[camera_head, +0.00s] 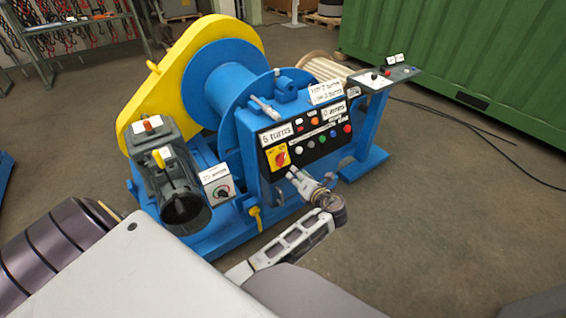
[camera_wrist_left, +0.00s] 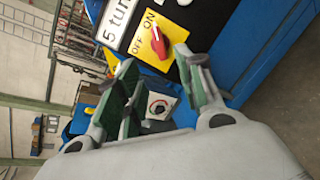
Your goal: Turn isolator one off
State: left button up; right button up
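A red rotary handle on a yellow plate (camera_head: 278,157) sits at the lower left of the black control panel on the blue winch. In the left wrist view the red handle (camera_wrist_left: 159,42) and its yellow plate show close up, with ON and OFF lettering. I cannot read the number one on it. My left gripper (camera_head: 296,175) is just in front of the panel, below and to the right of the plate. In the left wrist view its fingers (camera_wrist_left: 160,88) are spread apart with nothing held, and the handle lies beyond the fingertips. My right gripper is out of view.
The black panel (camera_head: 322,140) carries several coloured buttons and lamps. A grey motor (camera_head: 172,180) and a small box with a round knob (camera_head: 217,185) stand to the left. A side control plate (camera_head: 385,76) is at the right. The floor at right is clear except for cables.

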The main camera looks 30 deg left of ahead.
pick_arm(q)
jog(key=shift+a, duration=0.1)
jog(key=b, duration=0.2)
send_near(283, 162)
jog(key=w+a, duration=0.2)
jog(key=a, duration=0.1)
jog(key=x, duration=0.2)
jog(key=f+x, duration=0.1)
jog(key=x, duration=0.2)
jog(key=shift+s, duration=0.2)
jog(key=shift+w+a+f+b, duration=0.15)
jog(key=shift+w+a+b, duration=0.25)
jog(key=shift+a, duration=0.15)
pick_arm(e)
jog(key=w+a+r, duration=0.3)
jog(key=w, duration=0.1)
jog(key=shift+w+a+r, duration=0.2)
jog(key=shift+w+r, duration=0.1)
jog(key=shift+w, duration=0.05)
pick_arm(q)
grip_shut()
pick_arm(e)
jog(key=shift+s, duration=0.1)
